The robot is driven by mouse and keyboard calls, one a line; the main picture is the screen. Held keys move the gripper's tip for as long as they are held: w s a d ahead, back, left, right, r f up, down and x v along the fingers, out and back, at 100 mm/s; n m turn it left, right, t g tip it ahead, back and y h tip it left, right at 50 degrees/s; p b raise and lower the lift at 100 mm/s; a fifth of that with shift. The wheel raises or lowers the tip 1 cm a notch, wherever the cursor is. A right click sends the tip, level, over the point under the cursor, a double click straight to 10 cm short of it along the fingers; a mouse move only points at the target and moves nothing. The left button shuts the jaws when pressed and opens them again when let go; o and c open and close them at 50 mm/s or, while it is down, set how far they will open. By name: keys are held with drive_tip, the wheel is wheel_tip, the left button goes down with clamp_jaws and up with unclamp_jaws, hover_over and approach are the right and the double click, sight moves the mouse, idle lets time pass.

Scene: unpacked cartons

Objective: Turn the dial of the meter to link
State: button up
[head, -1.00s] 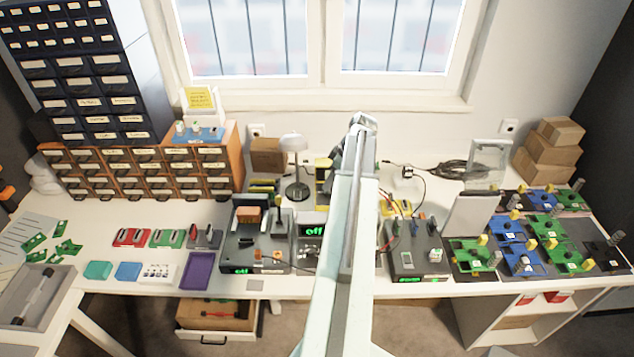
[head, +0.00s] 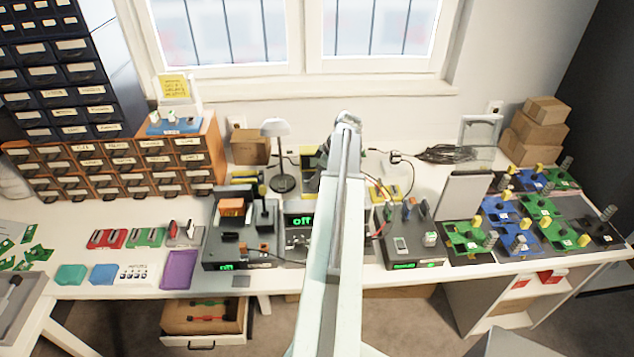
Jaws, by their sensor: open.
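The meter is likely the dark unit with a green "off" display (head: 302,221), at the middle of the bench in the head view. My pale arm covers its right part, and I cannot make out its dial. My arm reaches up the picture from the bottom, over the bench, and its far visible end is near the back. My gripper does not show; it is hidden behind the arm.
Left of the meter stands a dark station with a green display (head: 226,266); right of my arm is another (head: 404,265). A desk lamp (head: 276,150) stands behind. Circuit boards (head: 520,243) cover the right side. A drawer (head: 205,318) hangs open below the bench.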

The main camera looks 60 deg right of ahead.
drive_tip(key=shift+r, duration=0.1)
clamp_jaws()
